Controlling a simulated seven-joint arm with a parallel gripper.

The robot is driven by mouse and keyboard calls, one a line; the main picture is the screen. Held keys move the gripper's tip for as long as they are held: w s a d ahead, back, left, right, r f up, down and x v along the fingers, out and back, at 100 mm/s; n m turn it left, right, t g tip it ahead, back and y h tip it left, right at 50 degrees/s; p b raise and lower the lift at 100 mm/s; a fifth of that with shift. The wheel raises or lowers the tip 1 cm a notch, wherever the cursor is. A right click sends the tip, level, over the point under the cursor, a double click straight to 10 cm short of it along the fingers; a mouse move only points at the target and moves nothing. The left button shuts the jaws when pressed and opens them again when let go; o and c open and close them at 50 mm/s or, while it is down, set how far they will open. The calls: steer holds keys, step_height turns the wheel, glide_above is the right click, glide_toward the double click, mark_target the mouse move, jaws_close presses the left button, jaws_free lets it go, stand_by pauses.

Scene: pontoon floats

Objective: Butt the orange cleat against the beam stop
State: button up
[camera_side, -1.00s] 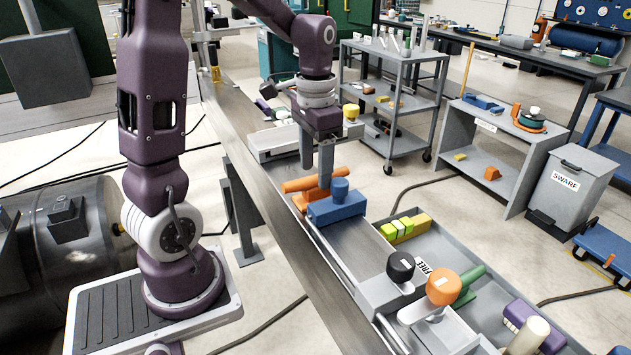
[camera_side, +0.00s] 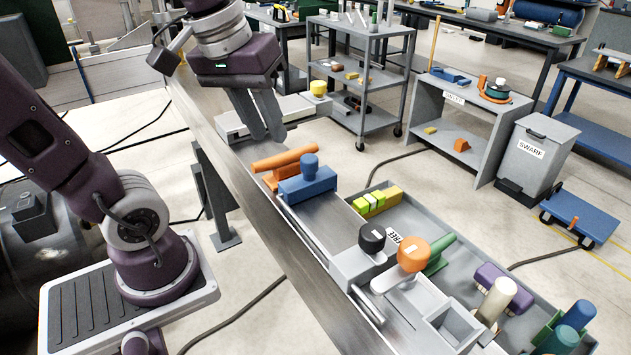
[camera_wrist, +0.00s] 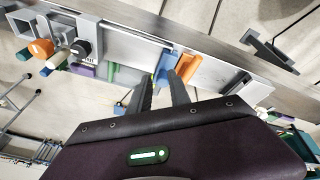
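The orange cleat (camera_side: 285,166), with a long round bar on top, sits on the beam (camera_side: 240,185). A blue cleat (camera_side: 307,186) with a round knob stands close against its near side in the side view. In the wrist view the orange cleat (camera_wrist: 187,66) and blue cleat (camera_wrist: 165,68) are side by side. My gripper (camera_side: 268,136) is above and behind the orange cleat, apart from it, with nothing between its fingers. The wrist view shows its two fingers (camera_wrist: 163,92) spread. I cannot tell for sure which grey block is the beam stop.
A grey block (camera_side: 352,266) with black (camera_side: 372,238) and orange (camera_side: 413,253) knobs stands nearer on the beam. A long grey block (camera_side: 290,108) lies beyond the cleats. A tray beside the beam holds yellow-green blocks (camera_side: 377,201). Bare track lies between the blue cleat and the knobbed block.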

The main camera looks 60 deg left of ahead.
mark_target(286, 165)
steer(key=w+a+n, duration=0.1)
steer(key=a, duration=0.1)
steer(key=w+a+n+g, duration=0.1)
steer(key=n, duration=0.1)
steer(key=w+a+n, duration=0.1)
steer(key=w+a, duration=0.1)
steer(key=shift+a+n, duration=0.3)
steer(key=c, duration=0.3)
steer(key=w+a+n+g, duration=0.1)
steer(key=a+n, duration=0.1)
steer(key=a, duration=0.1)
steer(key=w+a+f+n, duration=0.1)
steer(key=a+n, duration=0.1)
steer(key=a, duration=0.1)
steer(key=w+a+f+n+g, duration=0.1)
steer(key=a+n, duration=0.1)
steer(key=a, duration=0.1)
steer(key=shift+w+a+f+n+g, duration=0.2)
steer(key=shift+n+g, duration=0.1)
steer(key=shift+n, duration=0.1)
jaws_close()
step_height(286, 165, down, 10)
steer(key=shift+f, duration=0.1)
steer(key=d, duration=0.2)
steer(key=shift+d, duration=0.9)
steer(key=shift+d, duration=0.85)
